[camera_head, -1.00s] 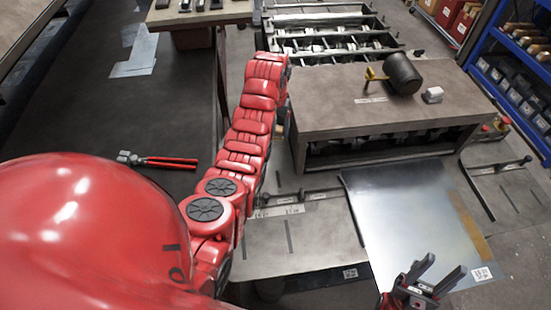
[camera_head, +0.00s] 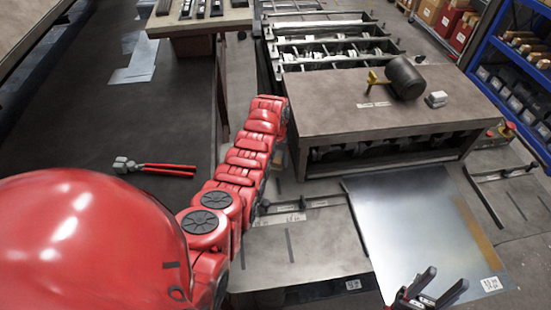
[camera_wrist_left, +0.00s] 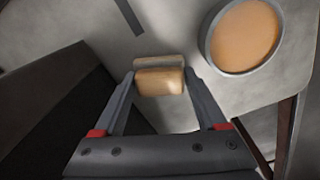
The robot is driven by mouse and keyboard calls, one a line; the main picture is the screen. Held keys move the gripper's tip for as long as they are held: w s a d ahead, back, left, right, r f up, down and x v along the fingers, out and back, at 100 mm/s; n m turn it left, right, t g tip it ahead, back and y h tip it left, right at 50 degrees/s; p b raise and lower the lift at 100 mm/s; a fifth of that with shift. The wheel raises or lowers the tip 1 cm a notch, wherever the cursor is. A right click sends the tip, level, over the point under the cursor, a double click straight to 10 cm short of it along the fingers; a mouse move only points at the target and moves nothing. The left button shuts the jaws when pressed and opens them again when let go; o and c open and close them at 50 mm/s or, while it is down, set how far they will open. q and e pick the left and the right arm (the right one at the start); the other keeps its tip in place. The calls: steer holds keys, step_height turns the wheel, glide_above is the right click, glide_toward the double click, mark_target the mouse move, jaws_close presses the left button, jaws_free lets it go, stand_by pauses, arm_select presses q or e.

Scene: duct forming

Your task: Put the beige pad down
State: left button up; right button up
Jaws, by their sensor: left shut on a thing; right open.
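The beige pad (camera_wrist_left: 160,84) is a small rounded block between the fingertips of my left gripper (camera_wrist_left: 160,76) in the left wrist view. My left gripper is shut on it. A thin pale beige strip shows just beyond the pad, above a light grey surface (camera_wrist_left: 185,35); I cannot tell whether the pad touches that surface. In the head view my red left arm hides the left fingers and the pad. My right gripper (camera_head: 431,284) is open and empty at the bottom right, over the metal sheet (camera_head: 415,220).
A round grey-rimmed dish with an orange-beige filling (camera_wrist_left: 245,37) lies right of the pad. A black mallet (camera_head: 404,77) and a small block (camera_head: 437,99) sit on the bench (camera_head: 340,100). Red-handled pliers (camera_head: 165,169) lie on the dark table.

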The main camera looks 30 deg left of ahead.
mark_target(275, 159)
arm_select(q)
steer(key=shift+f, duration=0.1)
steer(key=o, duration=1.2)
steer(key=shift+o, duration=0.2)
steer(key=shift+r, duration=0.2)
steer(key=shift+r+b, duration=0.35)
step_height(275, 159, up, 6)
steer(key=shift+f+b, duration=0.1)
steer(key=shift+b, duration=0.85)
steer(key=shift+r, duration=0.5)
steer(key=shift+s+f, duration=0.1)
